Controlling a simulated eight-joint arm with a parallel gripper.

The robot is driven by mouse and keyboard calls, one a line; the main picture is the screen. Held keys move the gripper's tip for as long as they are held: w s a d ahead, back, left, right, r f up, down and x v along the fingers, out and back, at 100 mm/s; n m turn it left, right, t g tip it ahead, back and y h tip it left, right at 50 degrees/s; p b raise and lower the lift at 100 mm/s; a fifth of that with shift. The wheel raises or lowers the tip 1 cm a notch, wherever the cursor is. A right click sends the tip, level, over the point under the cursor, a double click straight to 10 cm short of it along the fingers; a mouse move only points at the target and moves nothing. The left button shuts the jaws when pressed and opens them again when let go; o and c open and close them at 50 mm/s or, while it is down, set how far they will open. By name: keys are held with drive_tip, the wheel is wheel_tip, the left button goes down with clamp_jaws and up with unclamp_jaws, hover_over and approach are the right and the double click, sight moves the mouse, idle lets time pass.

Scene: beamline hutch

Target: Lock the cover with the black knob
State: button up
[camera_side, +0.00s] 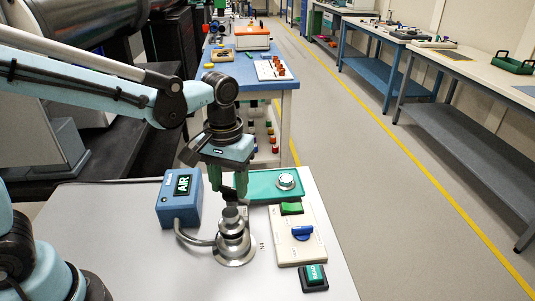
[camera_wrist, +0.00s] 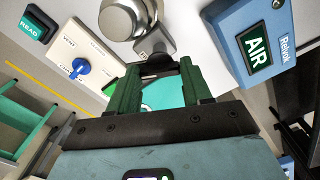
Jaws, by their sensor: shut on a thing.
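A round silver metal cover (camera_side: 235,249) sits on the white tabletop, with a stepped grey top. It also shows at the top of the wrist view (camera_wrist: 130,17). My gripper (camera_side: 238,195) points down just above and behind it, with green fingers. In the wrist view, my gripper (camera_wrist: 157,75) is shut on the black knob (camera_wrist: 157,60), a dark piece between its fingertips beside the silver part. The fingers hide most of the knob. Whether the knob is turned to its locked position cannot be seen.
A blue AIR box (camera_side: 180,198) stands left, joined by a grey hose to the silver part. To the right are a white panel with a blue knob (camera_side: 302,232), a green tray (camera_side: 262,181) with a silver dial, and a READ button (camera_side: 314,276).

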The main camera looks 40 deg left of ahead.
sight(230, 188)
drive_tip(key=m, duration=0.5)
drive_tip(key=shift+m, duration=0.3)
drive_tip(key=m, duration=0.5)
drive_tip(key=shift+m, duration=0.3)
drive_tip(key=o, duration=1.1)
drive_tip(key=shift+c, duration=0.2)
wheel_tip(230, 188, up, 12)
